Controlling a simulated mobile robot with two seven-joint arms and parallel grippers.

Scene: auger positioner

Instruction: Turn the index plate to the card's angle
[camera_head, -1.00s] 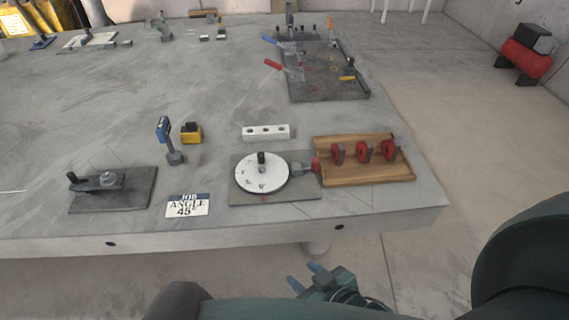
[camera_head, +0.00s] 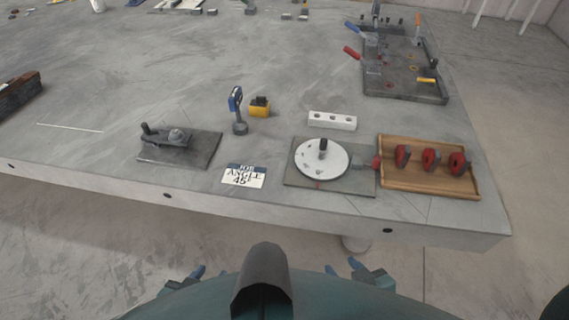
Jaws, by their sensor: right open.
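The index plate is a white round disc (camera_head: 311,160) with a dark upright knob (camera_head: 323,146) near its middle. It lies on a dark grey square base (camera_head: 358,184) near the table's front edge. A small red mark shows on the base at the disc's front. The card (camera_head: 243,176) lies left of the base and reads "JOB ANGLE 45°". My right gripper (camera_head: 343,267) is open and empty, below and in front of the table edge. My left gripper (camera_head: 190,276) is also in front of the edge, away from the plate; its finger gap is unclear.
A wooden tray (camera_head: 398,188) with red-and-dark pieces stands right of the plate. A white block with holes (camera_head: 332,121) lies behind it. A tool board (camera_head: 400,88) is behind.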

